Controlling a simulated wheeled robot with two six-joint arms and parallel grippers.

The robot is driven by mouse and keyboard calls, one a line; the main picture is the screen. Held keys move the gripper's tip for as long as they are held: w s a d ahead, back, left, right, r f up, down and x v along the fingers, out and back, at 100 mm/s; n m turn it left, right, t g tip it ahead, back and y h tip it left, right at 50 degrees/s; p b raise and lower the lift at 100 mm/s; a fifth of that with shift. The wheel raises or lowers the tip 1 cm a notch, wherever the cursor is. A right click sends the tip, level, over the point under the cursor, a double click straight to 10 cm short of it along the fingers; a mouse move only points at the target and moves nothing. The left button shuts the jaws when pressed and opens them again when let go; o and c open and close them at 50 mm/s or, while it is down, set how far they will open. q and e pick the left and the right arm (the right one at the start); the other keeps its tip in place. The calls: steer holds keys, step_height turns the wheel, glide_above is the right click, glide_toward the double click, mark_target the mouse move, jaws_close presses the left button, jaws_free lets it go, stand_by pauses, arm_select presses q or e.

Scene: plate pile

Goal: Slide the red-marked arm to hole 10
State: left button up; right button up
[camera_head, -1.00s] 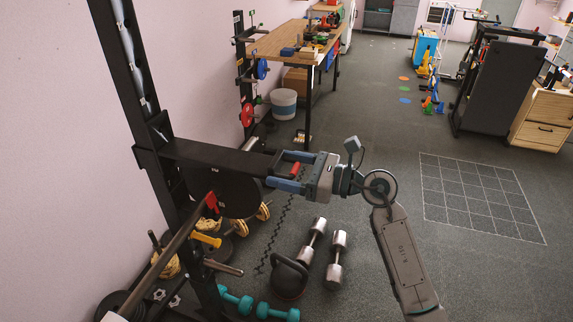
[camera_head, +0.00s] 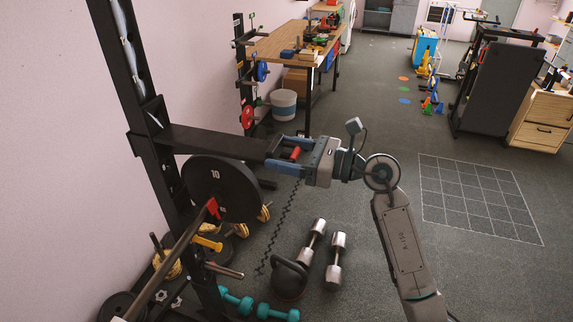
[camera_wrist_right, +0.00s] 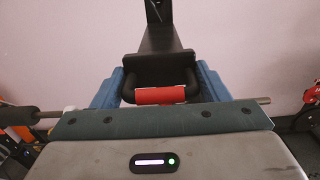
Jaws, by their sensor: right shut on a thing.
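The red-marked arm (camera_head: 205,142) is a black beam reaching right from the black upright (camera_head: 160,160) of a rack at the left. Its outer end has a dark handle with a red grip (camera_head: 296,153). My right gripper (camera_head: 284,158) is shut on that handle, its blue fingers on both sides. In the right wrist view the black beam (camera_wrist_right: 155,45) runs away toward the upright, and the red grip (camera_wrist_right: 160,95) sits between the fingers. The upright has a pale strip (camera_head: 128,55) above the arm; I cannot read hole numbers. My left gripper is not in view.
A black plate marked 10 (camera_head: 222,190) hangs just below the arm. A bar with a red clip (camera_head: 212,208) crosses in front. A kettlebell (camera_head: 289,278) and dumbbells (camera_head: 335,260) lie on the floor below.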

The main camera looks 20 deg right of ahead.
steer(key=shift+r, duration=0.7)
steer(key=o, duration=1.1)
steer(key=shift+s+a, duration=0.1)
steer(key=shift+s, duration=0.05)
steer(key=shift+s+d+f, duration=0.1)
steer(key=shift+d+f, duration=0.05)
steer(key=shift+d, duration=0.2)
steer(key=shift+b+v, duration=2.8)
steer(key=shift+v, duration=2.25)
